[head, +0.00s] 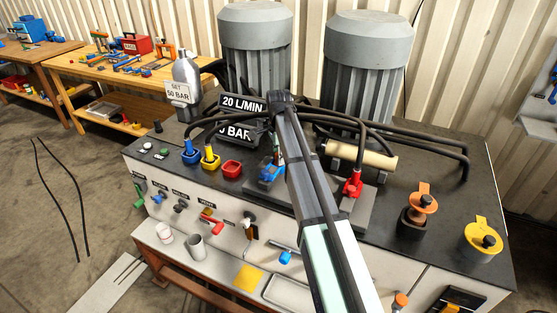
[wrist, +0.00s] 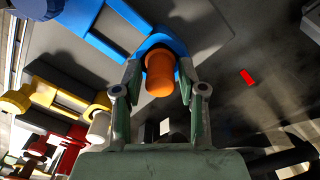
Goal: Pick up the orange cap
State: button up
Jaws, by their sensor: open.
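The orange cap (wrist: 160,73) shows in the wrist view as a short rounded cylinder. It sits against a blue fitting (wrist: 158,44), which also shows in the head view (head: 270,171) on the dark bench top. My gripper (wrist: 159,78) is open, with one finger on each side of the cap. I see gaps between the fingers and the cap, and no clear contact. In the head view my arm covers much of this spot, and I cannot make out the cap there.
Yellow (head: 210,157) and red (head: 231,167) holders stand left of the blue fitting. A red fitting (head: 354,185) with hoses and a tan cylinder (head: 361,154) are to the right. Two grey motors (head: 367,70) stand behind. An orange tagged piece (head: 422,203) is farther right.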

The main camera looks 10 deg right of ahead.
grip_shut()
dwell(0.3)
